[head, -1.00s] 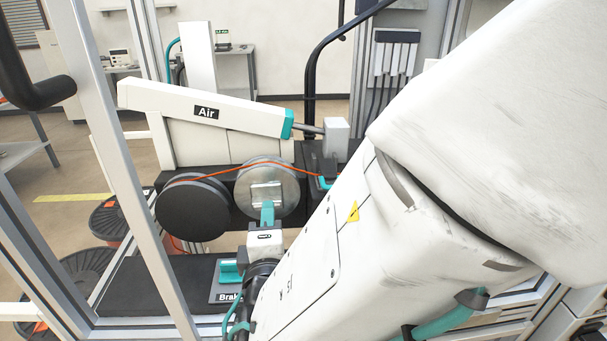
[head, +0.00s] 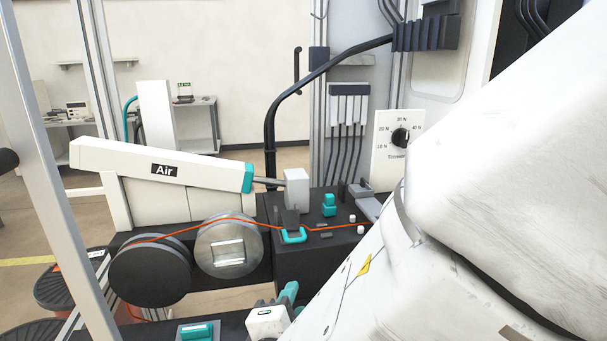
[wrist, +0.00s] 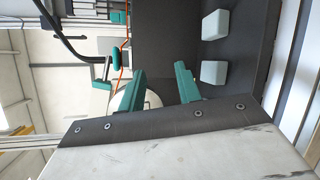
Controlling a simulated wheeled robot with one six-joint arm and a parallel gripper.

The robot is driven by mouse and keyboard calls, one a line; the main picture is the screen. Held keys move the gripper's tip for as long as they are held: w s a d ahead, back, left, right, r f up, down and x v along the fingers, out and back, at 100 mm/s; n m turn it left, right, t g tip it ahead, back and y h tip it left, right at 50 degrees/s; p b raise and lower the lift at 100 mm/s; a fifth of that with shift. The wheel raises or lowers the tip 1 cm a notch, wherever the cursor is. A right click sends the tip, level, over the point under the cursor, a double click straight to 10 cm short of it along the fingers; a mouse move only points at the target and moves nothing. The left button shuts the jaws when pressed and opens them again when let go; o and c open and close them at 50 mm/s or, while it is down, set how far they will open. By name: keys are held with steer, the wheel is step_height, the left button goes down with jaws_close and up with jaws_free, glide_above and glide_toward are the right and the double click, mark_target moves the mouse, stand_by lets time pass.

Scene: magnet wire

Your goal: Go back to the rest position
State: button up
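My gripper (wrist: 161,78) shows in the wrist view with its two teal fingers apart and nothing between them. In the head view only part of my gripper (head: 288,293) shows, low in the picture beside my white arm. It is below and right of the silver disc (head: 229,246) and apart from it. The orange wire (head: 205,226) runs over the black roller (head: 150,270) and the silver disc, then through the teal guide (head: 293,236) to the right.
A white "Air" arm (head: 165,170) stands above the rollers. A dial panel (head: 398,142) is at the right. A teal brake switch (head: 197,331) is at the bottom. A grey frame post (head: 60,200) stands at the left. Open floor shows behind the machine.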

steer(key=s+d+m+g+h, duration=0.2)
steer(key=d+m+g+h, duration=0.15)
steer(key=d+g, duration=0.45)
steer(key=s+d+m+g+h, duration=0.25)
steer(key=d+m, duration=0.25)
steer(key=d, duration=0.7)
steer(key=s+d+r+m+g+y, duration=0.3)
steer(key=s+d+r+m+y, duration=0.3)
steer(key=m, duration=0.5)
steer(key=shift+s+d+r+y, duration=0.3)
steer(key=shift+s+d+y, duration=0.5)
steer(key=shift+d+y, duration=0.6)
steer(key=shift+g, duration=0.25)
